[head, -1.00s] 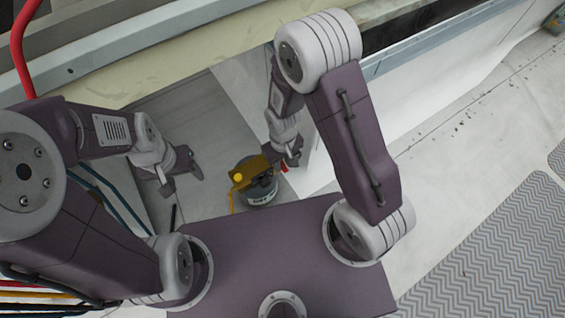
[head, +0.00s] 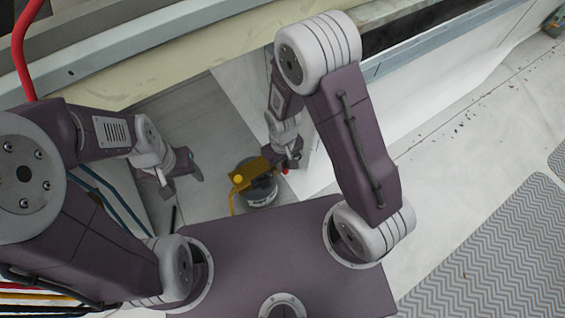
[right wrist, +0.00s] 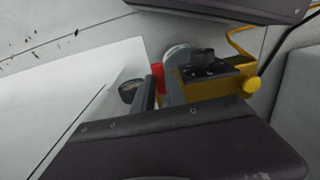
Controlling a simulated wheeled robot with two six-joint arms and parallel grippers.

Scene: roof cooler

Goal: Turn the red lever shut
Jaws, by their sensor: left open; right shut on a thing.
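The red lever (head: 285,171) shows as a small red bit at the right side of a yellow valve body (head: 249,171). In the right wrist view the red lever (right wrist: 158,76) stands upright at the fingertips, partly hidden by them. My right gripper (head: 291,161) is shut on the lever; its fingers (right wrist: 160,92) also show in the right wrist view.
A grey cylinder (head: 262,191) sits under the valve body. A yellow hose or wire (head: 231,203) hangs at its left. A dark round gauge-like part (right wrist: 130,91) is left of the fingers. A white wall (head: 310,165) stands close to the right gripper.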

